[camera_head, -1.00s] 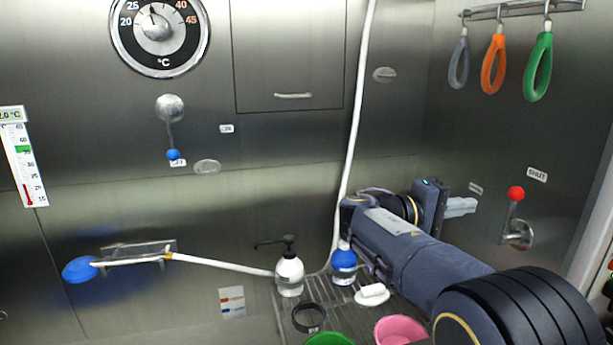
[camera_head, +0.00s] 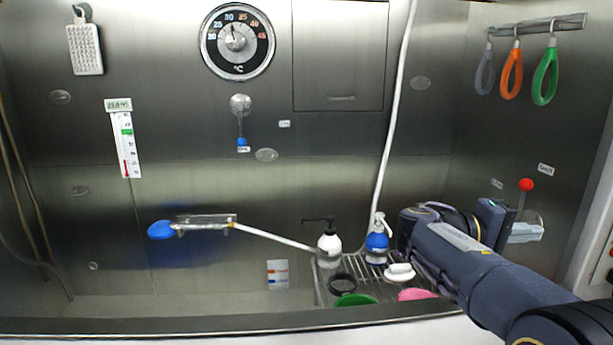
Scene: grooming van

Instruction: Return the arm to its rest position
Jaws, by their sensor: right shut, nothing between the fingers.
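My right arm comes in from the lower right, and its gripper (camera_head: 526,232) points right, toward the side wall. Its pale fingers are together with nothing between them. It is in front of or beside a lever with a red ball (camera_head: 526,185), whose metal mount is partly hidden behind the fingers. I cannot tell whether they touch. My left gripper is not in view.
A wire rack (camera_head: 321,292) holds a white pump bottle (camera_head: 329,250), a blue spray bottle (camera_head: 377,243), a green bowl (camera_head: 355,299) and a pink bowl (camera_head: 417,294). A white hose (camera_head: 392,130) hangs behind. Coloured loops (camera_head: 511,72) hang at the upper right. The tub's front rim (camera_head: 200,325) crosses below.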

